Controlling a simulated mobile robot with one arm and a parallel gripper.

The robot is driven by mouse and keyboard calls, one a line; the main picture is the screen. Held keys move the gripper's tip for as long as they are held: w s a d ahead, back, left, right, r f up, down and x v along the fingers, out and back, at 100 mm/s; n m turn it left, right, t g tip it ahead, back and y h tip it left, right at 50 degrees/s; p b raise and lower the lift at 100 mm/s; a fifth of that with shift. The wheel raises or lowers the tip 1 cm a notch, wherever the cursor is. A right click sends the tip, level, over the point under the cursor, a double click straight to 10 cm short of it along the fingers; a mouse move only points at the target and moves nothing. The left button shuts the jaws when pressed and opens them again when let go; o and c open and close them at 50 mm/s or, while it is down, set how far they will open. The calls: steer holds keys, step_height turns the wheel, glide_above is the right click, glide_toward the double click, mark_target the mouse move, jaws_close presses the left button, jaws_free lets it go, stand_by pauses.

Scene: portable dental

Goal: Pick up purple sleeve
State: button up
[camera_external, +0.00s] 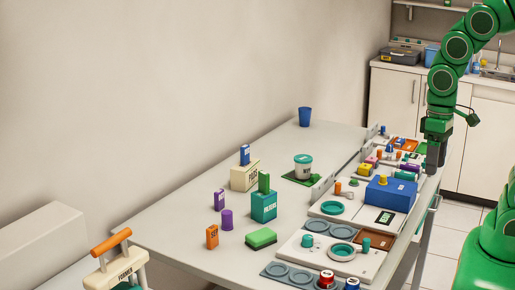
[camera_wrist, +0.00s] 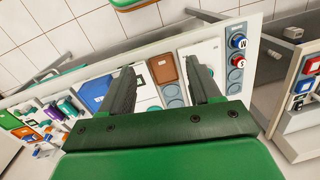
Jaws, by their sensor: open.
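Several purple things show, and I cannot tell for certain which one is the sleeve. A purple cylinder (camera_external: 227,219) stands upright on the near left part of the table. Behind it stands a purple box (camera_external: 219,200) with a pale label. A small purple piece (camera_external: 410,168) lies among coloured parts near my gripper, and a purple piece (camera_wrist: 66,107) shows at the left in the wrist view. My gripper (camera_external: 433,166) is over the table's right edge, far from the cylinder and box. In the wrist view my gripper (camera_wrist: 161,70) has its fingers apart with nothing between them.
A blue box (camera_external: 390,195) and trays stand along the table's right side. A teal box (camera_external: 264,206), a cream box (camera_external: 244,175), an orange box (camera_external: 212,237) and a green sponge-like block (camera_external: 261,238) stand near the cylinder. The table's left front is clear.

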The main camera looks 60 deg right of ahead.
steer(key=w+a+f+m+t+y, duration=0.25)
steer(key=w+a+m, duration=0.35)
steer(key=w, duration=0.4)
steer(key=w+a+f+m+t+y, duration=0.25)
steer(key=w+a+m, duration=0.35)
steer(key=w, duration=0.5)
steer(key=w+a+f+m+t+y, duration=0.1)
steer(key=w+a+f+m+t, duration=0.2)
steer(key=w+a, duration=0.6)
steer(key=m+t+h, duration=0.6)
steer(key=m+h, duration=0.1)
steer(key=m, duration=1.2)
glide_toward(227, 220)
steer(key=shift+w+d+r, duration=0.1)
steer(key=shift+d+r, duration=0.05)
steer(key=shift+r, duration=0.25)
steer(key=shift+w+d+r, duration=0.1)
steer(key=shift+r, duration=0.3)
steer(key=shift+w+d+f+m, duration=0.15)
steer(key=shift+w+f+m, duration=0.05)
steer(key=shift+m, duration=0.2)
steer(key=shift+x, duration=1.05)
steer(key=shift+d+x, duration=0.15)
steer(key=shift+x, duration=1)
steer(key=shift+d+x, duration=0.15)
steer(key=shift+x, duration=1)
steer(key=shift+w+f, duration=0.25)
steer(key=shift+w, duration=0.05)
